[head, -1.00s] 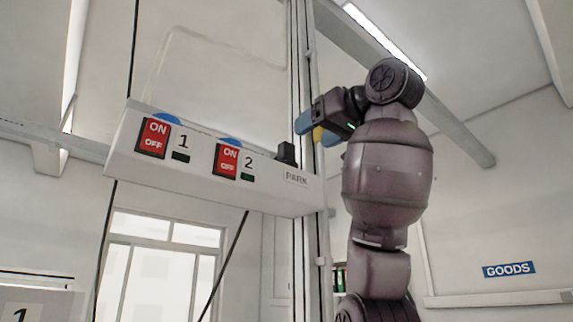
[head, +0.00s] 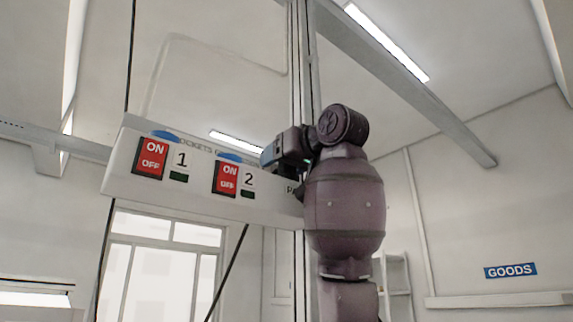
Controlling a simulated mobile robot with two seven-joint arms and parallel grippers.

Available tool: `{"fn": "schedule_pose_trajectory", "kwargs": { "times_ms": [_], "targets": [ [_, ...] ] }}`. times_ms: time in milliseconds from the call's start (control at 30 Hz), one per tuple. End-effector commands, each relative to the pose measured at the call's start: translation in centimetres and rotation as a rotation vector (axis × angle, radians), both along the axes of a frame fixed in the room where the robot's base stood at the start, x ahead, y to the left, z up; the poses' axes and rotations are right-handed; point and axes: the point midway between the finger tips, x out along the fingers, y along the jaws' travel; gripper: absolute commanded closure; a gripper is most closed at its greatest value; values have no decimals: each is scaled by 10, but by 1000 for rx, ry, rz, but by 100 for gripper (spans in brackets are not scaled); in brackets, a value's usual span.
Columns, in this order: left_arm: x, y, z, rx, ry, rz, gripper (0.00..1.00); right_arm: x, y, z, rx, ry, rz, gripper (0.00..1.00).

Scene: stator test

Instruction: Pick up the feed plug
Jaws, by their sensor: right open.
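The white socket box (head: 207,205) hangs in the middle left, with its PARK label mostly covered by my right arm. My right gripper (head: 271,154) is at the box's right end, just over its top edge, with blue fingers pointing left. It is open. The feed plug is not visible now; the gripper and wrist cover the place above the PARK label where a black plug stood earlier. I cannot tell whether the fingers are around the plug or touching it. My left gripper is not in view.
The box carries red ON/OFF switches numbered 1 (head: 151,158) and 2 (head: 226,179), with blue sockets (head: 166,135) on top. A vertical post (head: 299,60) stands behind the gripper. Dark cables hang beside and below the box. A GOODS sign (head: 510,271) is on the right wall.

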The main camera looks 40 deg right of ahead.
Motion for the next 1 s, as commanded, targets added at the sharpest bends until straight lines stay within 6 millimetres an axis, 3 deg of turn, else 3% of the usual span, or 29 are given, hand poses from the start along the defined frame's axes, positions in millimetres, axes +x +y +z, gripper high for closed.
{"fn": "schedule_pose_trajectory", "kwargs": {
  "times_ms": [300,667,1000],
  "targets": [
    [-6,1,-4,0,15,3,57,4,0,-1,0,0,0,38],
    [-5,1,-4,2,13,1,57,4,0,0,-1,-1,-1,90],
    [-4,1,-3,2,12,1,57,4,0,6,0,0,-1,90]
  ]
}}
